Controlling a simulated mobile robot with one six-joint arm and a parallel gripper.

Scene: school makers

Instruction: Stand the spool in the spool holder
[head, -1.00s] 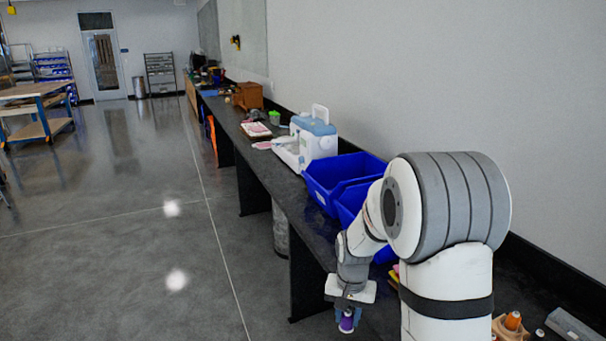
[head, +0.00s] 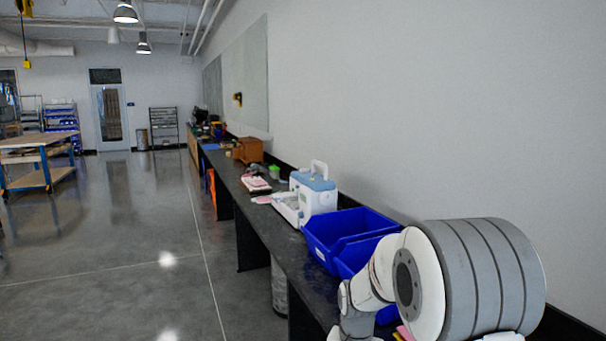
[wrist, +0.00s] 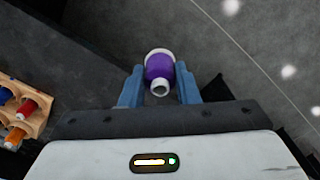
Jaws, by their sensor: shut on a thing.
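A purple spool (wrist: 159,67) with white ends is held between the two blue fingers of my gripper (wrist: 160,82) in the wrist view. My gripper is shut on it. A wooden spool holder (wrist: 38,117) with red, blue and orange spools in it stands at the left edge of the wrist view, apart from my gripper and partly cut off by the frame. In the head view now, my gripper, the spool and the holder are out of the picture.
A dark workbench (head: 262,229) runs along the wall. On it stand blue bins (head: 346,236), a white and blue sewing machine (head: 312,194) and a wooden box (head: 248,150) farther off. The grey floor (head: 130,240) at the left is open.

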